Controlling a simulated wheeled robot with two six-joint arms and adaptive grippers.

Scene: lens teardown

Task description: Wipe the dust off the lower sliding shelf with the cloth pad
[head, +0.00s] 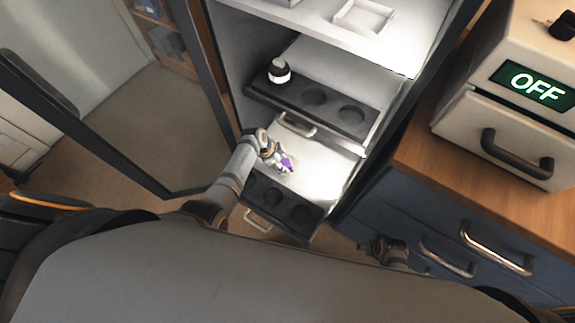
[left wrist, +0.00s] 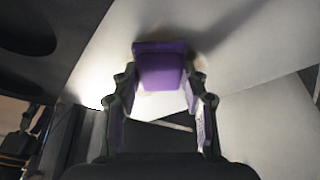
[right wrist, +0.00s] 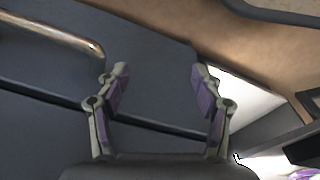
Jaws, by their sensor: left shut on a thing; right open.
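The purple cloth pad (head: 288,163) is in my left gripper (head: 280,160), over the pale surface of the lower sliding shelf (head: 318,180). In the left wrist view the pad (left wrist: 160,66) sits between the fingertips of the shut left gripper (left wrist: 160,84), at or just above the shelf; I cannot tell if it touches. A faint yellowish patch, perhaps dust, shows beside the pad in both views. The shelf is pulled out, with a dark holed strip (head: 283,205) and a handle at its front. My right gripper (right wrist: 160,88) is open and empty beside a blue drawer front.
An upper shelf with a dark holed strip (head: 330,108) holds a black-and-white lens part (head: 279,71) above. The open cabinet door (head: 195,70) stands left. On the right are a wooden counter (head: 425,165), blue drawers with metal handles (head: 495,240), and a box reading OFF (head: 537,86).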

